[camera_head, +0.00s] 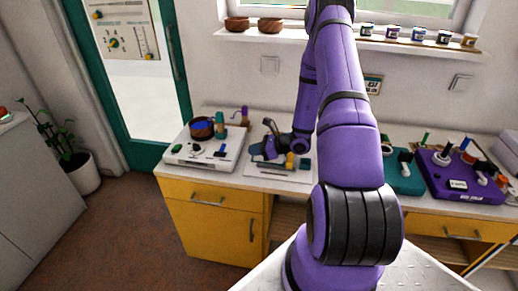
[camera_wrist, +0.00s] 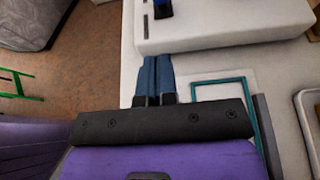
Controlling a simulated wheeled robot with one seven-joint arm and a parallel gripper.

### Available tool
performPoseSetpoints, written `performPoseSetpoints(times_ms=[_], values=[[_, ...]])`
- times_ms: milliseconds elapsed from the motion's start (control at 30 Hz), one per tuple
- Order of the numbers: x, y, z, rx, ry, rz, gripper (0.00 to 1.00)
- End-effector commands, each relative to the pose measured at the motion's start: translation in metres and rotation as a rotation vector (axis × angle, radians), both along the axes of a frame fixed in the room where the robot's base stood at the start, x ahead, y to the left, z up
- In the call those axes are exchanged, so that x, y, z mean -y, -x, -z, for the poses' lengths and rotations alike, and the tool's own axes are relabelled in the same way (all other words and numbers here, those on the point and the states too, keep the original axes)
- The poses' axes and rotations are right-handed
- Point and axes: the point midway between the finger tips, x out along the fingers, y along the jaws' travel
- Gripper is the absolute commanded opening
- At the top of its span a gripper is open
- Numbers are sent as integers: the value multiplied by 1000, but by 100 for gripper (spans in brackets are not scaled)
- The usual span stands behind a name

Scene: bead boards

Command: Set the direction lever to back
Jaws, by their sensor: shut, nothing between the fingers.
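A white board (camera_head: 182,157) lies on the left part of the counter, and its edge also shows at the top of the wrist view (camera_wrist: 225,35). A small blue lever-like part (camera_head: 221,151) stands on it near the front right. In the wrist view a blue part (camera_wrist: 163,8) beside a dark slot is cut off by the top edge; whether it is the direction lever I cannot tell. My gripper (camera_wrist: 156,60) is shut and empty, its blue fingers pointing at the board's near edge. In the head view my gripper (camera_head: 257,151) is small and partly hidden by the wrist.
A teal board (camera_head: 405,183) and a purple board (camera_head: 455,190) lie to the right. A teal frame (camera_wrist: 222,80) lies beside my gripper. Yellow drawers (camera_head: 212,200) are below the counter.

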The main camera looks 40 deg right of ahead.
Motion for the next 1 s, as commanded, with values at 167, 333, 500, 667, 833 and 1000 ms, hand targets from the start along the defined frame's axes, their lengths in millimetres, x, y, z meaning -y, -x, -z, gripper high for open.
performPoseSetpoints(times_ms=[167, 333, 500, 667, 833, 1000], values=[[-21, -25, 13, 0, 0, -3, 0], [-37, -47, 15, 3, 2, -2, 0], [-48, -61, 7, 2, 2, -2, 0], [-52, -67, 3, 1, 2, 0, 0], [-53, -68, 2, 1, 1, 1, 0], [-53, -68, 2, 1, 1, 1, 0]])
